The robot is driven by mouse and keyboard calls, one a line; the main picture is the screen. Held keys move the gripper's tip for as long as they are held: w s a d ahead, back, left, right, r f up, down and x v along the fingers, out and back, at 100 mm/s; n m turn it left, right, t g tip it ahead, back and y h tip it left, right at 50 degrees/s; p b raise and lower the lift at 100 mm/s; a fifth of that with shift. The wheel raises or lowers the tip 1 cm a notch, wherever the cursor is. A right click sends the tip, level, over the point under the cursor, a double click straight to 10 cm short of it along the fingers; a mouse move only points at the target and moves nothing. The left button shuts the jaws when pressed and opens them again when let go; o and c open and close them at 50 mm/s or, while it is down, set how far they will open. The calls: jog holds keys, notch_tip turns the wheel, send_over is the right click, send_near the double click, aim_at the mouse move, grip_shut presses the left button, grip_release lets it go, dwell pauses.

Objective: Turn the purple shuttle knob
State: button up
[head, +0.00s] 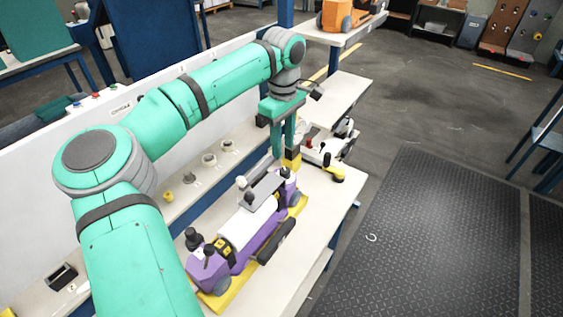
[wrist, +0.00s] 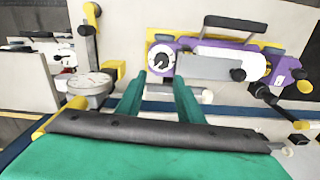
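The purple shuttle (head: 262,222) sits on a yellow base on the white bench in the head view. In the wrist view the purple shuttle (wrist: 205,45) spans the upper right. A black knob (wrist: 161,58) on a round white dial is at its left end. My gripper (head: 284,150) points down beside the shuttle's far end in the head view. In the wrist view my gripper (wrist: 158,82) has its two green fingers apart with nothing between them. The knob lies just beyond the fingertips in the picture; I cannot tell the height gap. The dial is not clear in the head view.
A grey bar (wrist: 210,67) and a raised handle (wrist: 235,23) are close to the knob. A white machine with a round dial (wrist: 90,83) stands left of the fingers. Black knobs rise at the shuttle's near end (head: 195,239).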

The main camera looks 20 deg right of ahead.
aim_at(285, 170)
jog(key=f, duration=0.5)
jog(key=s+f, duration=0.1)
jog(key=f, duration=0.2)
jog(key=shift+s+d, duration=0.1)
jog(key=shift+d, duration=0.15)
jog(key=shift+f, duration=0.45)
jog(key=c, duration=0.8)
